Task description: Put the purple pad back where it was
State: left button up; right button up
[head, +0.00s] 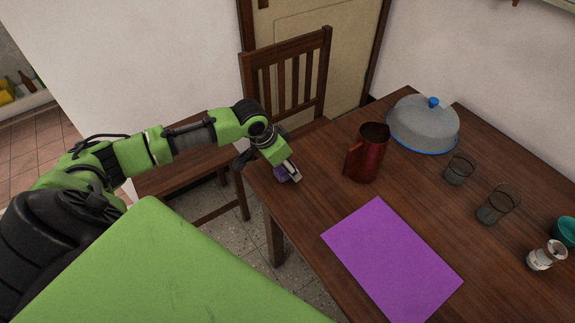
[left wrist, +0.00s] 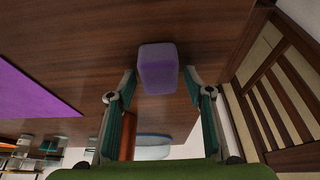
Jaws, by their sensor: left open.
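A small purple pad (left wrist: 158,68), block-shaped with rounded edges, lies on the wooden table near its edge. In the left wrist view it is between the two fingertips, with a gap on each side. My left gripper (left wrist: 159,76) is open around it. In the head view my left gripper (head: 290,175) is at the near left corner of the table, and only a bit of the purple pad (head: 279,174) shows beside the fingers. My right gripper is not in view.
A flat purple mat (head: 390,262) lies at the table's front. A red jug (head: 368,154) stands right of my gripper, with a domed cover (head: 423,124) behind. A chair (head: 290,75) stands behind the table.

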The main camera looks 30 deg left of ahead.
pick_arm(q)
jog(key=v, duration=1.2)
jog(key=shift+r, duration=0.15)
